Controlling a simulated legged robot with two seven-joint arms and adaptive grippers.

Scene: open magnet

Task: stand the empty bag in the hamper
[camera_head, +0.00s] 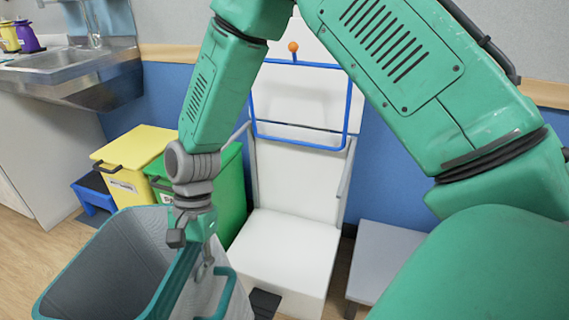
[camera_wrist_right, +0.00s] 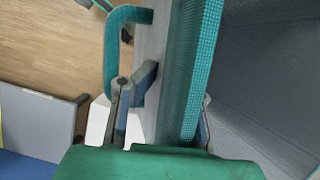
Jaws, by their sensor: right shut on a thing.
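A grey open-topped bag (camera_head: 105,265) with a teal rim and a teal loop handle stands at the lower left in the head view; its inside looks empty and its bottom is cut off. My right gripper (camera_head: 203,262) reaches down and is shut on its right wall at the rim. In the right wrist view my fingers (camera_wrist_right: 165,112) lie on either side of the bag's teal rim (camera_wrist_right: 192,70). My left gripper is not in view.
A yellow bin (camera_head: 128,150) and a green bin (camera_head: 228,185) stand behind the bag, close to the stand. A steel sink counter (camera_head: 70,70) is at the far left. A low grey bench (camera_head: 385,255) is right of the stand.

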